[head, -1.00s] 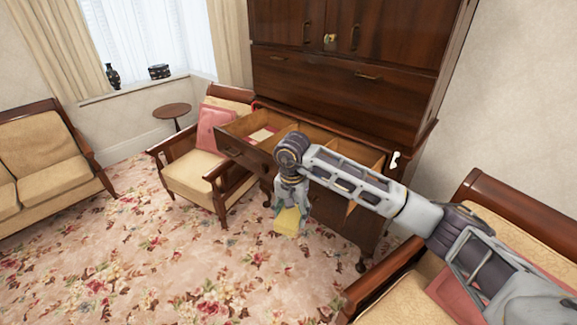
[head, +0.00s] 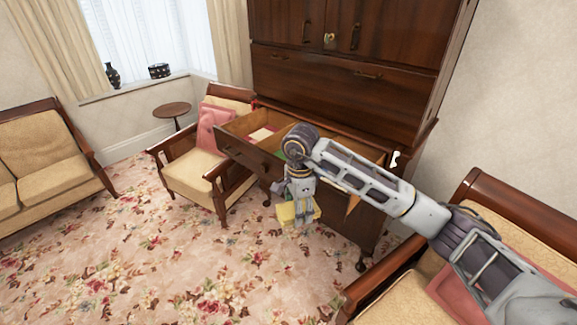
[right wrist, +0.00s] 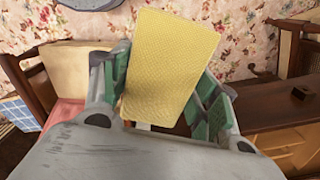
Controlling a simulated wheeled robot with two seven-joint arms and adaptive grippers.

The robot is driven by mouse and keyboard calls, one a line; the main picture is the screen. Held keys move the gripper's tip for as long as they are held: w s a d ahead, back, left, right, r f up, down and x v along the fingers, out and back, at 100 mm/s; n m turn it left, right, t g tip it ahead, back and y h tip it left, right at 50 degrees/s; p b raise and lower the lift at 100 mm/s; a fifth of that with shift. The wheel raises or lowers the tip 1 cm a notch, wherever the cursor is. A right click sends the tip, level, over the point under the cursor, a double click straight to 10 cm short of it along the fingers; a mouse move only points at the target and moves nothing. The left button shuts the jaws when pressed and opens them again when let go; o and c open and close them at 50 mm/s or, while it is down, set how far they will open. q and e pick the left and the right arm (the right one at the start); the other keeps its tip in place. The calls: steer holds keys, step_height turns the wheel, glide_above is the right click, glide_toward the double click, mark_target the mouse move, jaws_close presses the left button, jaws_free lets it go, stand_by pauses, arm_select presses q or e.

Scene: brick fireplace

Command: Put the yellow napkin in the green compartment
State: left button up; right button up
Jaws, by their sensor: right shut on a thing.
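The yellow napkin (head: 286,215) hangs below my right gripper (head: 301,222), in front of the open drawer (head: 244,151) of the dark cabinet. In the right wrist view the napkin (right wrist: 170,65) is a flat, textured yellow rectangle between the green-padded fingers of my right gripper (right wrist: 163,95), which is shut on it. A small patch of the green compartment (head: 281,153) shows inside the drawer, just left of my arm; most of it is hidden. The napkin is outside the drawer and lower than its rim. My left gripper is out of view.
A red-lined compartment with a pale item (head: 262,133) is at the drawer's left. An armchair (head: 190,172) stands left of the drawer, and another armchair (head: 385,290) is at the lower right. The flowered carpet (head: 130,250) is open at the front left.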

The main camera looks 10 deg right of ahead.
steer(key=m, duration=0.2)
steer(key=shift+s+d+m, duration=0.15)
steer(key=shift+d+m, duration=0.1)
steer(key=shift+m, duration=0.05)
steer(key=shift+s+d+m, duration=0.1)
steer(key=shift+d+m, duration=0.05)
steer(key=shift+m, duration=0.65)
steer(key=m, duration=0.3)
steer(key=shift+s+d, duration=0.15)
steer(key=shift+d, duration=0.15)
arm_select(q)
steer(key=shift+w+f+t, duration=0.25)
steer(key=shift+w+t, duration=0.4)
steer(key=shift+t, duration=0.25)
arm_select(e)
steer(key=shift+s+d+m, duration=0.1)
steer(key=shift+d+m, duration=0.05)
steer(key=shift+m, duration=1.35)
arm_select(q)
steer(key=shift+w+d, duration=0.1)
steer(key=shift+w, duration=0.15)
arm_select(e)
steer(key=shift+m, duration=0.6)
